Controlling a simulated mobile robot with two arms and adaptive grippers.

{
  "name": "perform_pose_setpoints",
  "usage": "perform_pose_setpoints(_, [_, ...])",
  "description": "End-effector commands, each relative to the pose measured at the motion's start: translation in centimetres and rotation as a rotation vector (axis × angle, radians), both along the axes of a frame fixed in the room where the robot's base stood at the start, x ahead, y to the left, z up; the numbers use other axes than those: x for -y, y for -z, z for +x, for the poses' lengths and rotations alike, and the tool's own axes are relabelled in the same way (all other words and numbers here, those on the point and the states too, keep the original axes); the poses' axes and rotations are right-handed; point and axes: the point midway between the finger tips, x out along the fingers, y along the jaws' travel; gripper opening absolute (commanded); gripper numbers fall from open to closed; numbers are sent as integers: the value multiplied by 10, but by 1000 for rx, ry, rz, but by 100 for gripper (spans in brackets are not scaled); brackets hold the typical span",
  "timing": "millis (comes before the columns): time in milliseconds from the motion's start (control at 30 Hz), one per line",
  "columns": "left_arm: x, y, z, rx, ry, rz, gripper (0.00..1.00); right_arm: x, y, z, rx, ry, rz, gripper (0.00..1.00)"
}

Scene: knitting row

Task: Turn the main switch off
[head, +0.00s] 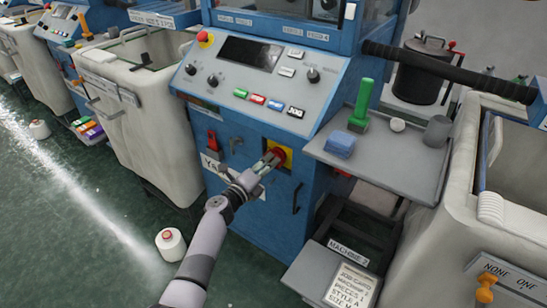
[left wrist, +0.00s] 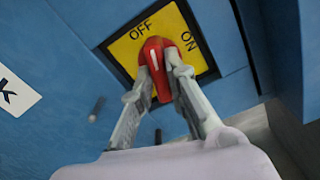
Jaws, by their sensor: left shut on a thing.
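The main switch is a red rotary knob (left wrist: 154,56) on a yellow plate (left wrist: 183,28) marked OFF and ON, on the front of a blue machine. In the left wrist view, the white line on the knob points up, between the OFF and ON labels. My left gripper (left wrist: 158,75) is shut on the red knob, one finger on each side. In the head view, my left gripper (head: 268,163) reaches the switch (head: 281,153) from the lower left and partly covers it. My right gripper is not in view.
Above the switch is the sloped control panel (head: 262,78) with a red emergency button (head: 205,39). A side shelf (head: 405,160) holds a green brush (head: 361,105) and a blue block (head: 340,145). A yarn cone (head: 171,244) stands on the floor. Large bins (head: 150,110) flank the machine.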

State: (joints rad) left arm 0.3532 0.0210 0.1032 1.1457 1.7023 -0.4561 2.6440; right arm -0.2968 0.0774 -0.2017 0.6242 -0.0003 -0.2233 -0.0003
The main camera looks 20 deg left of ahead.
Motion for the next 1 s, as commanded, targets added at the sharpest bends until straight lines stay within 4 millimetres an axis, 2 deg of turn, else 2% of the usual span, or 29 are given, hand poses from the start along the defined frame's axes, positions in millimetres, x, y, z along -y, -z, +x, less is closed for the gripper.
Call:
perform_pose_setpoints(700, [0, -1, 0, -94, -2, -253, 0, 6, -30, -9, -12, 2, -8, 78])
perform_pose_setpoints(1000, [0, 1, 0, -103, 0, -283, 0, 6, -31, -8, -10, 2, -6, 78])
